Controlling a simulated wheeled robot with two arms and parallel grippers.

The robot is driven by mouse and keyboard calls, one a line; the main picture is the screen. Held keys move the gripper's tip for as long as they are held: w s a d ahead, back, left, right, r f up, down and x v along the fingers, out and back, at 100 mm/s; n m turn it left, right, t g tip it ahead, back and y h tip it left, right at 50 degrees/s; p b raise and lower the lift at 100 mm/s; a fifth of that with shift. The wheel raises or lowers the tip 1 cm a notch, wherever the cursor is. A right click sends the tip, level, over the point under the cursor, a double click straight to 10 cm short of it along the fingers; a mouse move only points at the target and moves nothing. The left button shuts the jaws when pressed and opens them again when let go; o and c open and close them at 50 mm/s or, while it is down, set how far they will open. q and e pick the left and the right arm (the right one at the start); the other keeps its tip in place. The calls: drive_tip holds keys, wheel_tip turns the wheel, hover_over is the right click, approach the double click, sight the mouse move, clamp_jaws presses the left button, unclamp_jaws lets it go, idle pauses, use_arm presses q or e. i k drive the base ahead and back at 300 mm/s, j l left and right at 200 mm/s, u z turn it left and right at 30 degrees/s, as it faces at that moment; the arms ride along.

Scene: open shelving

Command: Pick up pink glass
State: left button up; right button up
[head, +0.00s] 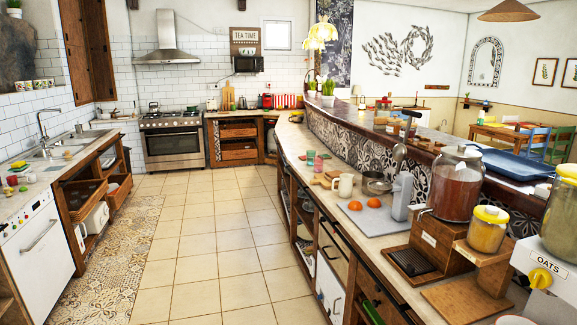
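A small pink glass (310,155) stands upright on the long curved counter (290,142) on the right side of the kitchen, well ahead of me. The pink glass looks small at this distance, and I cannot tell whether the two touch. Neither of my grippers is in view.
Nearer on the counter are a cream mug (344,185), a metal pot (376,183), a board with oranges (373,203) and large jars (455,184). A raised tiled ledge (345,135) runs behind. The tiled floor (215,240) is clear between the counters.

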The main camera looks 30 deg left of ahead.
sight(319, 160)
drive_tip(key=i+j+u, duration=0.25)
drive_tip(key=u, duration=0.15)
drive_tip(key=i+j+u, duration=0.1)
drive_tip(key=i+u, duration=0.3)
